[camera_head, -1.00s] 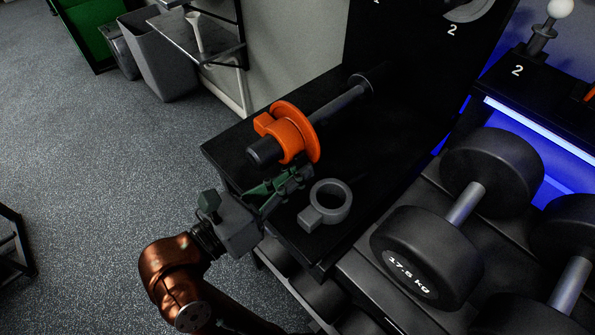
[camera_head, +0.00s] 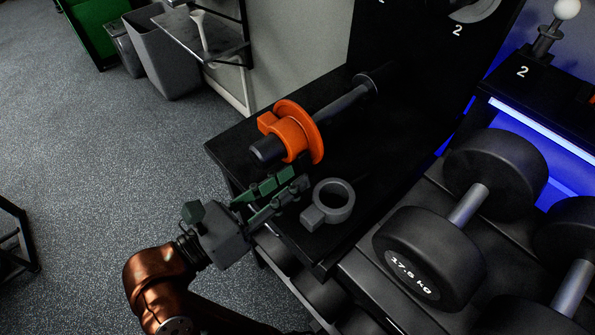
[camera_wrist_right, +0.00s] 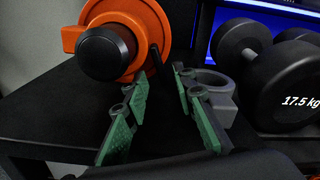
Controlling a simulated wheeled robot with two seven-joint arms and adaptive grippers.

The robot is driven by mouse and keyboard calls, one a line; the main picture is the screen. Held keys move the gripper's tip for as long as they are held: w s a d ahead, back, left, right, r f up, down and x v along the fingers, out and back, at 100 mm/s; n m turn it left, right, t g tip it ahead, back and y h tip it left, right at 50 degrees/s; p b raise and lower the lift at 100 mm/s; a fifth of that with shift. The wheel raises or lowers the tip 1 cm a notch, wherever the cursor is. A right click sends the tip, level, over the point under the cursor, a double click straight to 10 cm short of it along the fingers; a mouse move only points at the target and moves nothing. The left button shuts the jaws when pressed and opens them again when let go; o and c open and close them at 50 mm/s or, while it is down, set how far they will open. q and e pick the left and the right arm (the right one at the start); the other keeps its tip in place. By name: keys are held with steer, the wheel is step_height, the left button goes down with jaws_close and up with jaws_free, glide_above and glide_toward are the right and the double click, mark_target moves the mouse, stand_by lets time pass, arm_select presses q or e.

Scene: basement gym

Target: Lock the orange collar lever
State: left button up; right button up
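The orange collar (camera_head: 294,134) sits around the dark bar (camera_head: 337,107), near its free end, above the black bench top. Its blocky orange lever (camera_head: 267,121) sticks out on the collar's left side; in the right wrist view the lever (camera_wrist_right: 72,38) also points left. My right gripper (camera_head: 294,180) is open and empty, in front of and below the bar end, apart from the collar. In the right wrist view its green-padded fingers (camera_wrist_right: 160,84) are spread below the collar (camera_wrist_right: 139,18). My left gripper is not in view.
A loose grey collar (camera_head: 333,200) lies on the black bench top (camera_head: 236,146) just right of my right gripper. Large dumbbells (camera_head: 430,254) rest on a rack at the right. A grey bin (camera_head: 161,55) stands at the back left, and open floor lies at the left.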

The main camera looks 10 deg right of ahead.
steer(key=shift+v, duration=2.25)
steer(key=shift+c, duration=0.5)
